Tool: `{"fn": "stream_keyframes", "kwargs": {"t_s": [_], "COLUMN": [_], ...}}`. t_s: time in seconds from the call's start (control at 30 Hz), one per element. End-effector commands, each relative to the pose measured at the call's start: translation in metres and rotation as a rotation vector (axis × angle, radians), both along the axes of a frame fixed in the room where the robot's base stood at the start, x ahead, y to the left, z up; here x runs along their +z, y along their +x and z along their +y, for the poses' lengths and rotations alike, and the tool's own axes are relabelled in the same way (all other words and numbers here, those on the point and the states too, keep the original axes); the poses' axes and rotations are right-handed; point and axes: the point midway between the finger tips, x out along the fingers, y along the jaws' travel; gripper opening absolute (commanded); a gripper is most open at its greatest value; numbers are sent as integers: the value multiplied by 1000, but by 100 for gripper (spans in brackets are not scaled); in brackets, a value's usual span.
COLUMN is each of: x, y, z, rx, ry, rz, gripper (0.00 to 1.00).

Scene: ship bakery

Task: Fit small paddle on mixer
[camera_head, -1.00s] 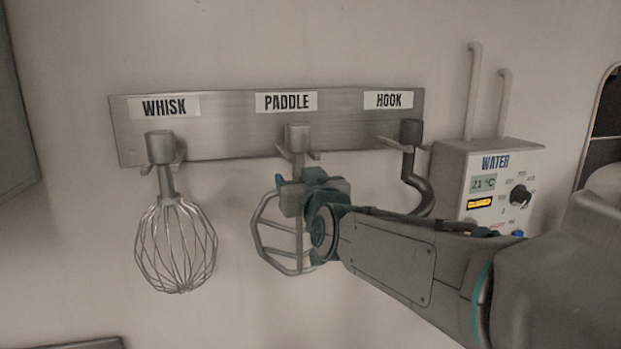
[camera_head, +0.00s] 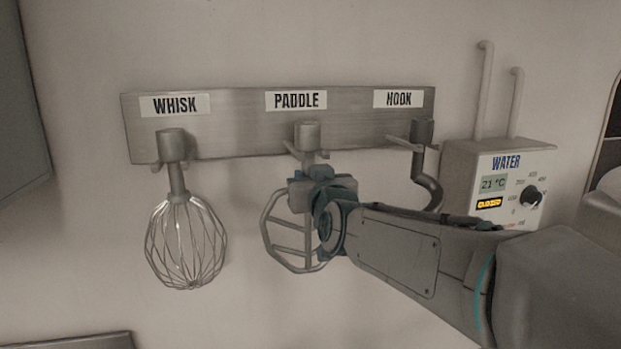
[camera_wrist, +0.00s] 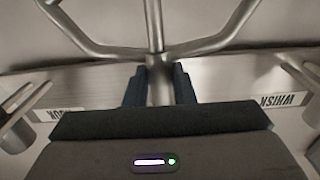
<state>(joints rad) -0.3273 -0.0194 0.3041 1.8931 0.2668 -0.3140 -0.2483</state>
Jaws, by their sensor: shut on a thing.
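The paddle (camera_head: 270,232) is a flat metal frame beater at the middle place of the rack, under the PADDLE label. My gripper (camera_head: 312,188) is shut on its shaft, just below the top collar (camera_head: 307,136). The collar still sits at the rack's forked holder. In the wrist view the two dark fingers (camera_wrist: 160,86) stand on either side of the paddle's shaft (camera_wrist: 158,70), with the paddle's frame (camera_wrist: 205,45) spreading beyond. My wrist hides the right part of the paddle in the head view. The mixer is not clearly in view.
The steel rack (camera_head: 232,130) is on the wall. A whisk (camera_head: 186,240) hangs at its left and a dough hook (camera_head: 427,185) at its right, close to my arm. A water dispenser (camera_head: 500,175) with pipes stands farther right. The wall between whisk and paddle is free.

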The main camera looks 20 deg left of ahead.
Motion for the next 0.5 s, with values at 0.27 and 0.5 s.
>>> {"fn": "stream_keyframes", "kwargs": {"t_s": [0.27,0.5], "x": [2,6], "y": [0,0], "z": [0,0], "rx": [0,0], "ry": [2,1], "rz": [-3,-4], "gripper": [0,0]}}
